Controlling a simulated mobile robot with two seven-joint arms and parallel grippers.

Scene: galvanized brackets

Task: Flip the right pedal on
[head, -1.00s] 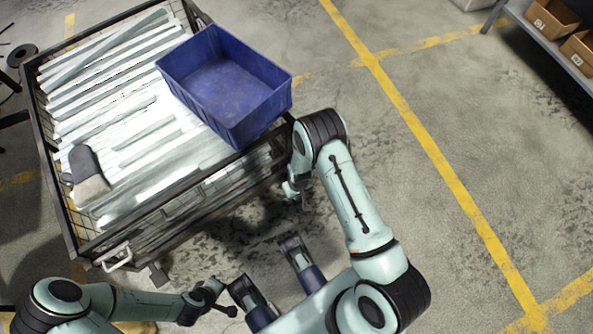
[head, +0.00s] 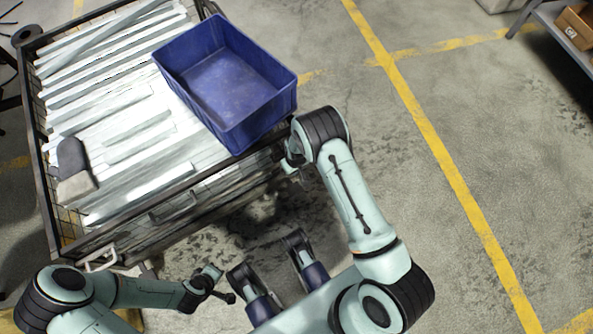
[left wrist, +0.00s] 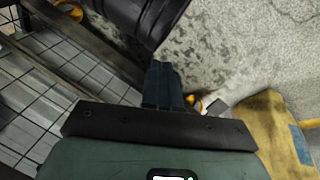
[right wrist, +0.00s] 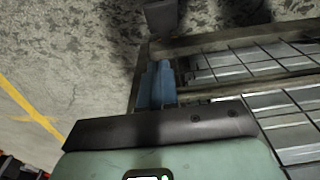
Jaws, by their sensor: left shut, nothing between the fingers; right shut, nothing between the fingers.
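The wire-sided cart (head: 150,235) fills the upper left of the head view, with long galvanized brackets lying in it. I cannot make out the right pedal clearly in any view. My left gripper (head: 231,298) is shut and empty, low in front of the cart's near side; its closed fingers show in the left wrist view (left wrist: 163,85). My right gripper (right wrist: 157,85) is shut and empty, close to the cart's frame in the right wrist view. In the head view it is mostly hidden beside the cart's right end.
A blue bin (head: 225,85) sits on the brackets at the cart's right. Grey gloves (head: 75,170) lie at the left. A pale handle (head: 101,260) is on the near side. Shelving with a cardboard box (head: 575,28) stands far right. The floor at right is clear.

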